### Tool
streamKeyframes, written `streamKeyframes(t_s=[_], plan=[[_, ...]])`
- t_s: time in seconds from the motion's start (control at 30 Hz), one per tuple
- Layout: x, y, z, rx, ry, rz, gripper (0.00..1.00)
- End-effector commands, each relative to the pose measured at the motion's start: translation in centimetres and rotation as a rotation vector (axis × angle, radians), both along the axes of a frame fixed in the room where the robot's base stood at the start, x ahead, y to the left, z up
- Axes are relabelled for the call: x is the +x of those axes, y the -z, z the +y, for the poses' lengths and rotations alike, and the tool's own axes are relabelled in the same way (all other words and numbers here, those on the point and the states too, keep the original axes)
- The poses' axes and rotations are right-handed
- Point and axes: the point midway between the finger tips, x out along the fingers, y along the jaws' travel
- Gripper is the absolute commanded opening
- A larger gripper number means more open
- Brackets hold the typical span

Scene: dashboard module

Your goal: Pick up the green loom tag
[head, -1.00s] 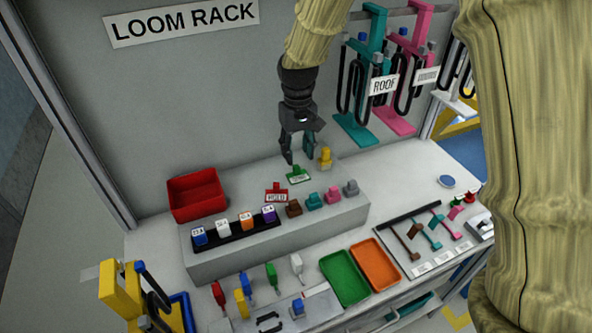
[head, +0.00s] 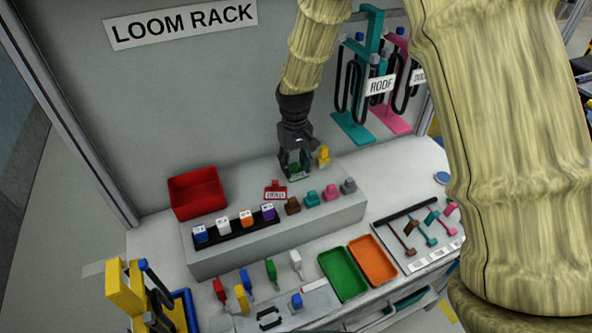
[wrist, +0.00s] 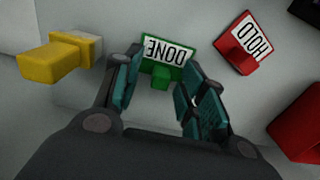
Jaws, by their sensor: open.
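The green loom tag (wrist: 168,72) lies on the raised grey shelf with its white "DONE" label facing up. In the wrist view it sits between the teal fingertips of my gripper (wrist: 160,88). My gripper is open and its fingers stand either side of the tag's knob; contact cannot be told. In the head view my gripper (head: 295,170) is low over the shelf and partly hides the green tag (head: 297,176).
A red "HOLD" tag (wrist: 245,42) lies close by on the right in the wrist view. A yellow plug-like piece (wrist: 60,58) is on the left. A red bin (head: 197,193) and a row of coloured connectors stand on the same shelf (head: 345,210).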

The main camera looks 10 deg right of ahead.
Motion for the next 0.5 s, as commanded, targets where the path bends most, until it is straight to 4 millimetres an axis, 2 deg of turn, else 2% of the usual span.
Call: streamKeyframes(t_s=[0.13, 0.3, 0.33, 0.5], plan=[[0.0, 0.0, 0.0, 0.0, 0.0, 0.0, 0.39], [-0.01, 0.0, 0.01, 0.0, 0.0, 0.0, 0.08], [-0.01, 0.0, 0.01, 0.0, 0.0, 0.0, 0.05], [-0.01, -0.01, 0.01, 0.0, 0.0, 0.0, 0.05]])
